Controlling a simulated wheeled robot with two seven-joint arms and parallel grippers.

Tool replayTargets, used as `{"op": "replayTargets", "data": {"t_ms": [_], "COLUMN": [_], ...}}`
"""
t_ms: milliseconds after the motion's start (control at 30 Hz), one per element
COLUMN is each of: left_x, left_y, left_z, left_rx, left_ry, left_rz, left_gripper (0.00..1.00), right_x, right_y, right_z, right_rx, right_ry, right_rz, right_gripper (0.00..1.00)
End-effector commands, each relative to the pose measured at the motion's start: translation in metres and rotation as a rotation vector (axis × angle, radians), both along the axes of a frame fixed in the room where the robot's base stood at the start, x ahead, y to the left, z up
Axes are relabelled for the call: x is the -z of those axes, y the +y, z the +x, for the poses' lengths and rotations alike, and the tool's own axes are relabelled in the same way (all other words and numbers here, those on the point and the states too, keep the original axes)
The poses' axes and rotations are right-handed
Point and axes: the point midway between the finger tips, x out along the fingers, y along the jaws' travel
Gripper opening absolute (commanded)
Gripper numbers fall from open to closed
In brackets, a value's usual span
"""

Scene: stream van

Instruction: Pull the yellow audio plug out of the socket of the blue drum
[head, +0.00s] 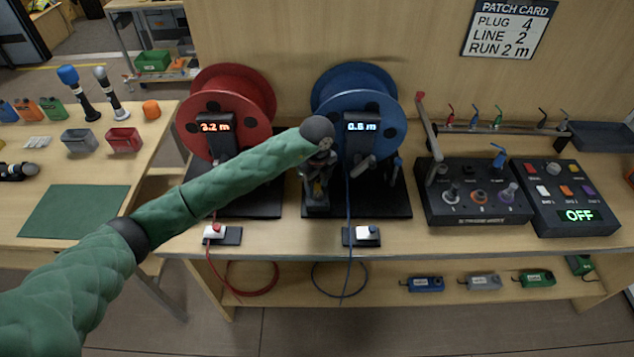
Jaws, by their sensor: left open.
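The blue drum (361,82) stands on a black base on the workbench, with a lit display reading 0.8 m on its front. My left arm reaches in from the left, and my left gripper (317,197) points down at the left front of the blue drum, over its base. The gripper is open. I see no yellow audio plug; the arm and gripper cover the left part of the drum's front, and I cannot tell whether the plug is behind them. A blue cable runs from the drum down over the bench edge. My right gripper is not in view.
A red drum (231,100) with display 3.2 m stands left, partly behind my arm. A mixer panel (472,200) and a button box (566,200) reading OFF stand right. Small cable blocks (362,236) sit at the front edge. A patch card (508,28) hangs on the wall.

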Motion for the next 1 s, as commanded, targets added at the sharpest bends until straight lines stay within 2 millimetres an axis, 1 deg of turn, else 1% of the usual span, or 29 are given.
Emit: {"op": "replayTargets", "data": {"t_ms": [33, 167, 200, 233, 267, 300, 333, 400, 567, 1000], "left_x": [0.0, -0.0001, -0.0001, -0.0002, -0.0002, -0.0002, -0.0002, -0.0002, -0.0006, -0.0086], "left_y": [-0.0001, 0.0, -0.0001, 0.0, 0.0, 0.0, 0.0, 0.0, -0.0001, -0.0001], "left_z": [-0.0001, 0.0, -0.0001, 0.0, 0.0, 0.0, 0.0, 0.0, 0.0001, 0.0002], "left_rx": [0.0, 0.0, 0.0, 0.0, 0.0, 0.0, 0.0, 0.0, 0.0, 0.0], "left_ry": [0.0, 0.0, 0.0, 0.0, 0.0, 0.0, 0.0, 0.0, 0.0, 0.0], "left_rz": [0.0, 0.0, 0.0, 0.0, 0.0, 0.0, 0.0, 0.0, 0.0, 0.0], "left_gripper": [0.42, 0.16, 0.08, 0.03, 0.0, 0.0, 0.14, 0.01, 0.0, 0.0], "right_x": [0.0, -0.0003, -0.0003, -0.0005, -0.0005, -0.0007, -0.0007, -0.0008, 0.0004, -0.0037], "right_y": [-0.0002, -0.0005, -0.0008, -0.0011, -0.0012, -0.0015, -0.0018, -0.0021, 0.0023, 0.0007], "right_z": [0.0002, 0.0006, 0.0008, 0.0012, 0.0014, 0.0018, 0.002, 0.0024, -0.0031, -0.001], "right_rx": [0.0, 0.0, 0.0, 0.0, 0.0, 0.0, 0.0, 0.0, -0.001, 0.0], "right_ry": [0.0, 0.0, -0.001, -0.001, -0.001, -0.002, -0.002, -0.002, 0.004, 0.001], "right_rz": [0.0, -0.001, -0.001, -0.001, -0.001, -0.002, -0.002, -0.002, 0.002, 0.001], "right_gripper": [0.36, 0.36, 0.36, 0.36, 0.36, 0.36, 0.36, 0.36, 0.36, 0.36]}}
